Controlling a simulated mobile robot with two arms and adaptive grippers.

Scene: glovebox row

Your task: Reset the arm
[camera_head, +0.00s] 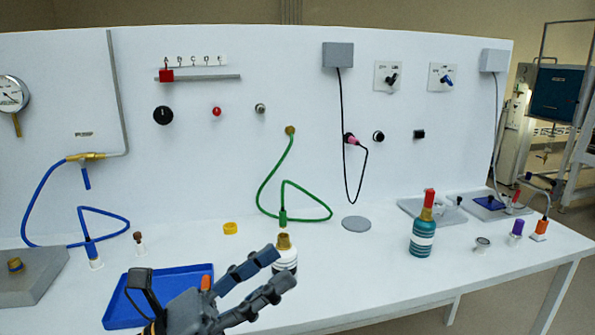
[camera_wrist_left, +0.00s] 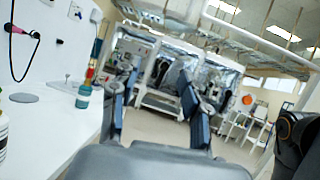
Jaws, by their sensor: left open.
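My left gripper (camera_head: 280,272) comes in from the bottom left of the head view. Its two dark fingers are spread apart with nothing between them, over the front of the white table. In the left wrist view the fingers of the left gripper (camera_wrist_left: 155,115) are also apart, with only the room beyond them. A white and black bottle with a gold cap (camera_head: 284,242) stands just behind the upper fingertip; its lower part is partly hidden. I cannot tell whether the finger touches it. My right gripper is not in either view.
A blue tray (camera_head: 120,318) lies partly under my left gripper. A teal bottle with a red top (camera_head: 423,240) stands to the right on the table (camera_head: 350,285). A green hose (camera_head: 262,190) and a blue hose (camera_head: 40,195) hang at the panel. The front middle table is clear.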

